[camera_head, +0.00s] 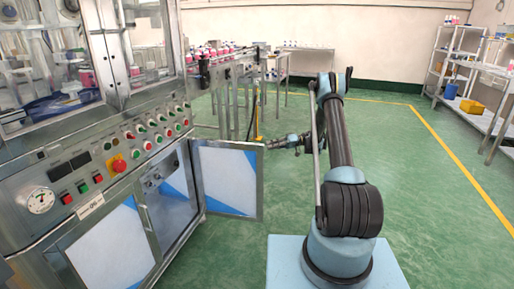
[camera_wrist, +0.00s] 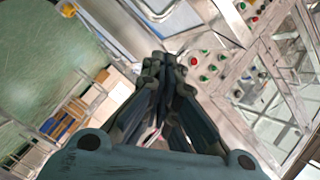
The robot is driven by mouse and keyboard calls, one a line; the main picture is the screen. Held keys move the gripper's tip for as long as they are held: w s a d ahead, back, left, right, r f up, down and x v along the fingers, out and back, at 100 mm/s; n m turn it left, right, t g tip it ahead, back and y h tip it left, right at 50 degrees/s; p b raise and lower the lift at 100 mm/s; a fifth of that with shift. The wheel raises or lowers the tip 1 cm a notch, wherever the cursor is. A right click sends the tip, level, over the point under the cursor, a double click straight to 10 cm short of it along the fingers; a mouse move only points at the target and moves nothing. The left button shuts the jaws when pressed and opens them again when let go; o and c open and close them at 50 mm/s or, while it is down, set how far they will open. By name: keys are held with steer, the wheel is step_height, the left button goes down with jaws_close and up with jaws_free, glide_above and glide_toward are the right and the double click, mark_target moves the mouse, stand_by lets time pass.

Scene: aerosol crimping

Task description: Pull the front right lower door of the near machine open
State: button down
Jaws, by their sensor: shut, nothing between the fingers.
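The near machine (camera_head: 110,150) fills the left of the head view. Its front right lower door (camera_head: 228,180) stands wide open, swung out to the right, with a metal frame and a white and blue panel. The opening beside it (camera_head: 172,205) shows the inside of the cabinet. My gripper (camera_head: 270,145) is at the upper free edge of the door, small in the head view; I cannot tell whether it touches it. In the wrist view my gripper (camera_wrist: 160,62) is shut and empty, with part of the machine's button panel (camera_wrist: 205,65) beyond it.
The lower left door (camera_head: 100,250) looks closed. A conveyor with red-capped bottles (camera_head: 212,50) runs behind the machine. Shelves with bins (camera_head: 470,70) stand at the right. The green floor (camera_head: 400,150) right of my arm is clear.

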mark_target(256, 145)
step_height(256, 145, up, 3)
steer(key=s+d+m+t+y, duration=0.1)
steer(key=d+m+t+y, duration=0.15)
steer(key=m, duration=0.55)
steer(key=shift+h, duration=0.45)
steer(key=s+a, duration=0.1)
steer(key=a, duration=0.2)
steer(key=s+a, duration=0.1)
steer(key=a, duration=0.3)
steer(key=s+a, duration=0.2)
steer(key=a, duration=0.1)
steer(key=shift+a, duration=0.15)
steer(key=shift+s, duration=0.55)
steer(key=shift+a, duration=0.1)
